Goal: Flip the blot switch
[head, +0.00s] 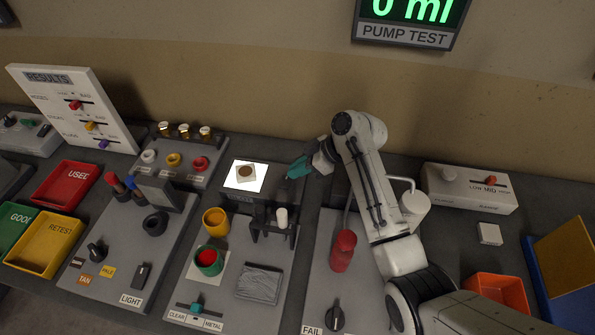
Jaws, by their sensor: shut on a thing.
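The blot light box (263,196) stands at the back of the middle grey panel. Its top (233,184) glows white, and a pale square with a brown blot (246,173) lies on it. My gripper (292,173) has teal fingers and is at the right end of this box, angled down and left. It is shut at a small dark switch (284,187) there. The fingers hide part of the switch, and its position is hard to tell.
A yellow cup (215,221), a red-filled green cup (208,261) and a white-topped stand (281,218) are in front of the box. A red cylinder (343,250) stands near my arm. A three-knob unit (180,158) is left of the box.

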